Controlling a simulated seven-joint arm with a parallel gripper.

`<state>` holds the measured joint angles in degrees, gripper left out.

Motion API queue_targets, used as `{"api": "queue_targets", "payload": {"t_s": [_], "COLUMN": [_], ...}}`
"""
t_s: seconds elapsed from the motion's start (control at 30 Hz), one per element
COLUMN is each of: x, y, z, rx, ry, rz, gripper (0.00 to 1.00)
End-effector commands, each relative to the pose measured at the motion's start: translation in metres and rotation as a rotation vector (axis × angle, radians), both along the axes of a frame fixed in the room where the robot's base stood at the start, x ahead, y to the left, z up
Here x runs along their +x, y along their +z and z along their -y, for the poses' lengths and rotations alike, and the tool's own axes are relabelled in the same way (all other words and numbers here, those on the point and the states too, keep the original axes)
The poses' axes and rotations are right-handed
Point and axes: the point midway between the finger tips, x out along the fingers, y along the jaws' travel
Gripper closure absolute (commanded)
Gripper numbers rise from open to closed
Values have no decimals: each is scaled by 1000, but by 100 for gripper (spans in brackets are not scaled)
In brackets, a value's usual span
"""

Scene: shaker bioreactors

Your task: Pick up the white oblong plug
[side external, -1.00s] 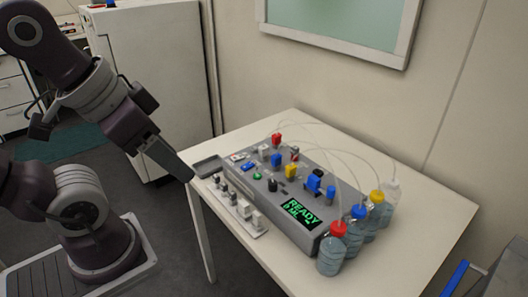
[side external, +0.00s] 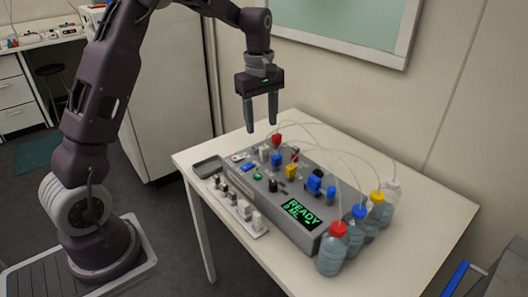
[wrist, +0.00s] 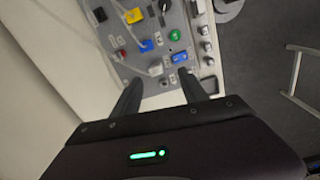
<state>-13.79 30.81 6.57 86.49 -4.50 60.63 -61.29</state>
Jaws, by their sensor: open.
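My gripper (side external: 261,127) is open and empty, pointing down above this end of the device. In the wrist view its two fingers (wrist: 160,77) show on either side of the white plug, and they look apart from it.
The grey device (side external: 305,237) carries yellow, blue and red plugs, knobs, a green button and a READY display (side external: 299,214). Thin tubes arch to bottles (side external: 333,254) at the right. A grey tray (side external: 207,166) lies at left. The table's front right (side external: 400,245) is clear.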

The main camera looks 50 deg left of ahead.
Motion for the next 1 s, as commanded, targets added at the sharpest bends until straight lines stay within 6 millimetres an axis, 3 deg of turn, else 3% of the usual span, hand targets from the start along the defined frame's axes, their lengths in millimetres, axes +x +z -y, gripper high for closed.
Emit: {"api": "queue_targets", "payload": {"t_s": [0.03,0.17,0.53,0.8,0.83,1.0], "x": [8,15,17,18,18,18], "y": [-15,-36,-96,-103,-103,-102], "z": [-8,-18,-12,-12,-12,-12], "rx": [-4,-7,-8,-7,-7,-7], "ry": [53,128,128,127,126,126], "rz": [-21,-43,-45,-41,-41,-41], "gripper": [49,49,49,49,51,84]}}
